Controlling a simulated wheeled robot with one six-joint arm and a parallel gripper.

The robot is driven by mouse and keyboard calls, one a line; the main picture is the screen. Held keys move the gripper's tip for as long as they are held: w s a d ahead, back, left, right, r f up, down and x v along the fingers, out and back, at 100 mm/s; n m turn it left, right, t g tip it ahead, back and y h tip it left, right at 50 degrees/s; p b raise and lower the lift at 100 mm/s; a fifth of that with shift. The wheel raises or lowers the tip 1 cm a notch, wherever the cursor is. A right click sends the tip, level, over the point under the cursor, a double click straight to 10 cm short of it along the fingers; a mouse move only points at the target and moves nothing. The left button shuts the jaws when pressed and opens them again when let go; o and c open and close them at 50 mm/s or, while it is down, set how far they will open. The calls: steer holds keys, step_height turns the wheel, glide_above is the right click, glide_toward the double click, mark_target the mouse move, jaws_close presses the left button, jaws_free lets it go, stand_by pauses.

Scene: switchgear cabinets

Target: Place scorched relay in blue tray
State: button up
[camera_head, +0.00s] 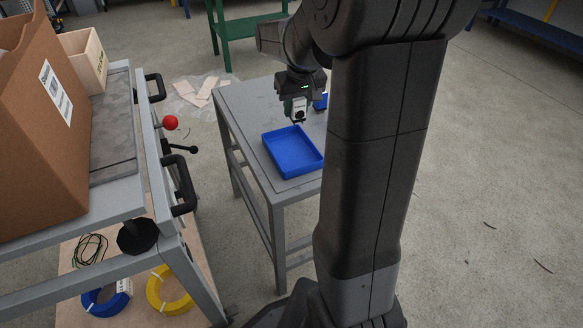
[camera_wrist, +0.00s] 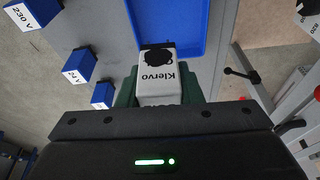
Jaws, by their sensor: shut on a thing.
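The scorched relay (camera_wrist: 158,82) is a pale block marked "Klervo" with a black burn patch on its face. My gripper (camera_head: 297,104) is shut on it, with dark green fingers on both sides in the wrist view. In the head view the relay (camera_head: 299,114) hangs below the gripper, near the far edge of the blue tray (camera_head: 293,153). The tray is shallow and looks empty in the head view. It also shows in the wrist view (camera_wrist: 196,22), at the top beyond the relay. The relay's height above the tray or table is hard to tell.
The tray stands on a grey table (camera_head: 240,97). Blue blocks labelled 24 V (camera_wrist: 80,66) and 230 V (camera_wrist: 36,10) stand beside it. My arm hides the table's right side. A workbench at left carries a cardboard box (camera_head: 40,120), black handles and a red knob (camera_head: 170,122).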

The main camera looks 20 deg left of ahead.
mark_target(294, 122)
steer(key=shift+s+a+f+b, duration=0.1)
steer(key=shift+s+a+b, duration=0.25)
steer(key=shift+s+a, duration=0.2)
steer(key=shift+s+f+n, duration=0.15)
steer(key=shift+f+n, duration=0.15)
steer(key=shift+f, duration=0.05)
step_height(294, 122, down, 9)
steer(key=b, duration=0.3)
steer(key=shift+b, duration=0.3)
steer(key=shift+f, duration=0.1)
steer(key=o, duration=1)
steer(key=p+v, duration=0.4)
steer(key=v, duration=0.8)
steer(key=shift+d, duration=0.2)
